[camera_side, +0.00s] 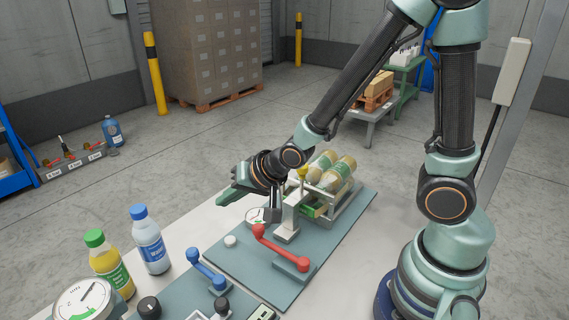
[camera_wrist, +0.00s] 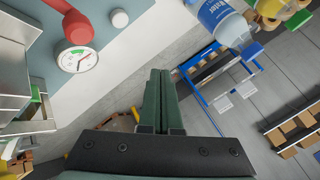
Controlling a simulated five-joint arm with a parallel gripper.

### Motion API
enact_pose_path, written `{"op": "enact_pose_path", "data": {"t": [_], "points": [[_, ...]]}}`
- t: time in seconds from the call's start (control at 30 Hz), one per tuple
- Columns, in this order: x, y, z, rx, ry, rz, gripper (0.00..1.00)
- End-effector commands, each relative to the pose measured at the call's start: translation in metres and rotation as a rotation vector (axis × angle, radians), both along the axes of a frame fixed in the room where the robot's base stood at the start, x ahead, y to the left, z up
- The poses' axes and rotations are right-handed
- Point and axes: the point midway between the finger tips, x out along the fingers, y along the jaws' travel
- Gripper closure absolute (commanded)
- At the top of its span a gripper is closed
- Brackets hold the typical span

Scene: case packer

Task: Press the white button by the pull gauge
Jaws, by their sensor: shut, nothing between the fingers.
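The white button (camera_side: 231,240) is a small round cap on the grey-green panel (camera_side: 225,262) in the side view. In the wrist view the white button (camera_wrist: 120,18) shows at the top, left of the fingers. The pull gauge (camera_side: 254,214) is a white dial partly hidden behind my gripper; in the wrist view the gauge (camera_wrist: 77,60) shows its face with green and red marks. My gripper (camera_side: 226,198) is shut and empty, held above the panel's far edge, beyond the button and apart from it. In the wrist view my gripper (camera_wrist: 160,73) has its two green fingers together.
A red lever (camera_side: 280,248) stands right of the button and a blue lever (camera_side: 206,270) in front. A blue-capped bottle (camera_side: 149,240) and a green-capped bottle (camera_side: 108,262) stand left. A rack holds yellow bottles (camera_side: 337,173) right of my gripper.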

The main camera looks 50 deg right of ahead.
Motion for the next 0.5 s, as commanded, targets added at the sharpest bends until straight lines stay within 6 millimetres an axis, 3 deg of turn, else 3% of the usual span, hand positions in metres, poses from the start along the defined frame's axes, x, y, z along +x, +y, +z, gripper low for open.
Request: {"op": "enact_pose_path", "data": {"t": [0.5], "points": [[-0.001,0.0,-0.058,-0.002,0.006,0.001,1.0]]}}
